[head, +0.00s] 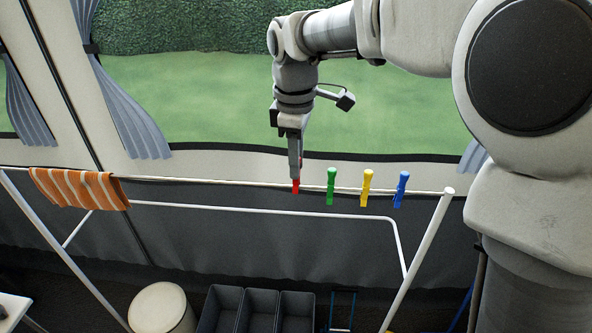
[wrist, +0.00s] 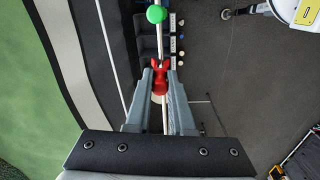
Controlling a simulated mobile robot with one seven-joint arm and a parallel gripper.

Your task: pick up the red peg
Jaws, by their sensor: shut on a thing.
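The red peg (head: 296,186) is on the top rail of the white drying rack (head: 230,183) in the head view, its lower end showing below my gripper (head: 296,172). In the wrist view, the red peg (wrist: 160,82) sits between the fingertips of my gripper (wrist: 161,78), which is shut on it. The white rail passes at the peg. The upper part of the peg is hidden by the fingers in the head view.
A green peg (head: 331,186), a yellow peg (head: 367,187) and a blue peg (head: 401,188) hang on the rail to the right. A striped orange cloth (head: 80,189) hangs at the left. Dark bins (head: 257,309) and a round white-topped stool (head: 160,307) stand below.

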